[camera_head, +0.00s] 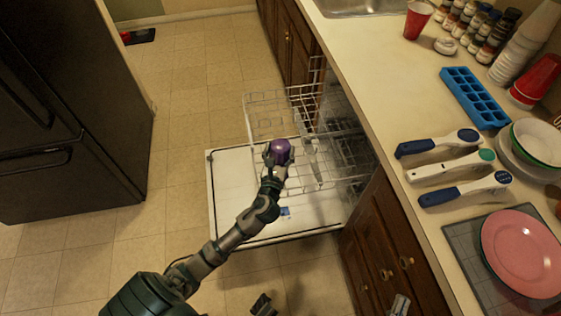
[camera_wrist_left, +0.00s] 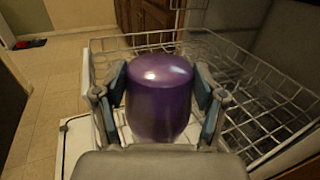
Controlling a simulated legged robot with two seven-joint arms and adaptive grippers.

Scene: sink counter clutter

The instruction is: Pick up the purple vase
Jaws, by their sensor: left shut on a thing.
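The purple vase (camera_head: 279,150) is a smooth, rounded purple object, held in my left gripper (camera_head: 274,158) above the open dishwasher. In the left wrist view the vase (camera_wrist_left: 160,95) stands upright between the two fingers of my left gripper (camera_wrist_left: 160,105), with a finger pressed on each side. Its lower end is hidden by the gripper body. Two fingertips of my right gripper (camera_head: 331,305) show far apart at the bottom edge of the head view, with nothing seen between them; the rest is out of frame.
A wire dishwasher rack (camera_head: 265,113) and the lowered door (camera_head: 232,190) lie around and below the vase. The counter (camera_head: 385,90) at right holds a blue ice tray (camera_head: 474,97), several utensils, cups, bowls and a pink plate (camera_head: 522,253). A dark fridge (camera_head: 60,110) stands left; floor between is clear.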

